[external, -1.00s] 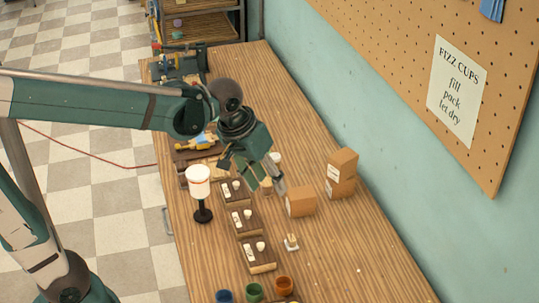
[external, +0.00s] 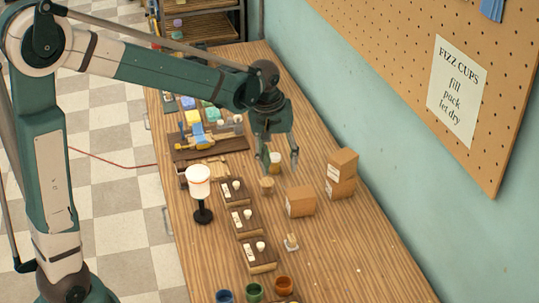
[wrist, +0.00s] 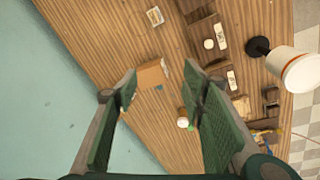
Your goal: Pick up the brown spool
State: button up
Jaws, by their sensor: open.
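A small tan-brown, round object (external: 267,185), which looks like the brown spool, stands on the wooden bench left of the cardboard boxes in the external view. My gripper (external: 281,166) hangs above the bench near it, pointing down, with nothing visible between its fingers. In the wrist view the two green fingers (wrist: 160,85) are spread apart. A white-topped cup (external: 275,163) stands just behind the spool, partly behind my gripper.
Cardboard boxes (external: 301,201) stand right of the spool. A white-shaded lamp (external: 198,182) and several dark trays (external: 258,255) stand to the left and in front. Coloured pots (external: 254,292) are at the near end. The wall (external: 345,110) borders the bench's right side.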

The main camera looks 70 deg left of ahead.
jog(key=w+a+f+n+g, duration=0.1)
jog(key=w+a+f+n, duration=0.15)
jog(key=a+f, duration=0.6)
jog(key=n+h, duration=0.1)
jog(key=n, duration=0.2)
send_over(267, 182)
jog(key=a, duration=0.1)
jog(key=shift+g, duration=0.4)
notch_tip(267, 182, down, 7)
jog(key=shift+f, duration=0.15)
jog(key=shift+d+f+b, duration=0.1)
jog(key=shift+f+b, duration=0.2)
jog(key=shift+f, duration=1)
jog(key=shift+d+f, duration=0.2)
jog(key=shift+f, duration=1.1)
jog(key=shift+d+f, duration=0.15)
jog(key=shift+f, duration=1.15)
